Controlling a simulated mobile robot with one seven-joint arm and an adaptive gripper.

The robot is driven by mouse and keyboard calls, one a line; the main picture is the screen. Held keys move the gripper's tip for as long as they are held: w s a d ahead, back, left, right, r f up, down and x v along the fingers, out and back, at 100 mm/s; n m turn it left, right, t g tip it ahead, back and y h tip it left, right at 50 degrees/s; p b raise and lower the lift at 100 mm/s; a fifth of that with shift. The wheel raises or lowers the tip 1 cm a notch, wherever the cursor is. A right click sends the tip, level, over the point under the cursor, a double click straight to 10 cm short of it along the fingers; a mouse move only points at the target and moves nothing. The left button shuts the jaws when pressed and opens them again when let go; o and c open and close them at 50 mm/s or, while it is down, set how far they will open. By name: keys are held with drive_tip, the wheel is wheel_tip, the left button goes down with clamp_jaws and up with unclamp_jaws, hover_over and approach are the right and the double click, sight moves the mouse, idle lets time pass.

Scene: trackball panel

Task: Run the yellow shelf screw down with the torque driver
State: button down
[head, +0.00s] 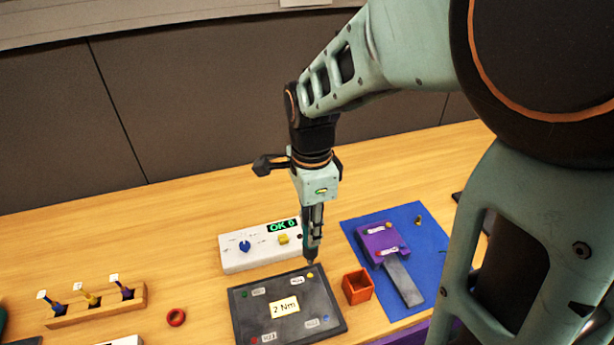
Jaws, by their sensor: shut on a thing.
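My gripper (314,208) points down over the bench, shut on the torque driver (312,240), a slim dark-and-teal tool held upright. The driver's tip is at the upper right corner of a dark panel (270,328), close to a yellow screw head (310,275); I cannot tell whether they touch. The panel carries a "2 Nm" label in its middle and coloured screw heads near its corners. A purple block (372,242) with small coloured heads lies on a blue mat (428,258), with a grey bar (403,282) extending from it. Which yellow head is the shelf screw is unclear.
A white control box (262,262) with a blue knob, yellow button and "OK 0" display stands behind the panel. An open orange box (357,287) stands close to its right. A wooden rack (100,308) holds coloured tools at left. A red ring (176,317) lies nearby.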

drive_tip(key=shift+f+b, duration=2.05)
drive_tip(key=shift+f, duration=0.7)
drive_tip(key=shift+s+f, duration=0.15)
drive_tip(key=shift+f, duration=0.3)
idle(1.6)
drive_tip(key=shift+r+p, duration=2.25)
drive_tip(key=shift+r, duration=0.85)
drive_tip(key=shift+w, duration=0.2)
